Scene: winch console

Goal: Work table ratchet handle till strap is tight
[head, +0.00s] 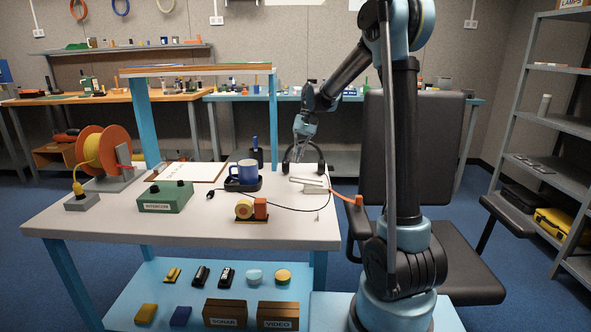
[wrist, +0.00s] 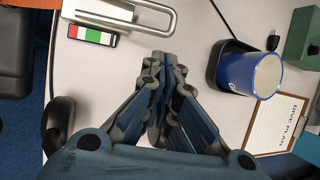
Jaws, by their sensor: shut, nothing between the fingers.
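The ratchet's pale metal U-shaped handle (head: 308,182) lies low at the right side of the grey table (head: 190,222). It also shows in the wrist view as a metal loop (wrist: 172,18), cut off by the top edge. An orange strap (head: 343,198) runs from the ratchet over the table's right edge. A small red, white and green strip (wrist: 92,35) lies beside the handle. My gripper (head: 297,152) is above the table behind the handle, not touching it. In the wrist view its fingers (wrist: 165,60) are shut together and empty.
A blue mug (wrist: 250,73) stands on a black holder left of the ratchet. A black chair (head: 440,140) is at the right.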

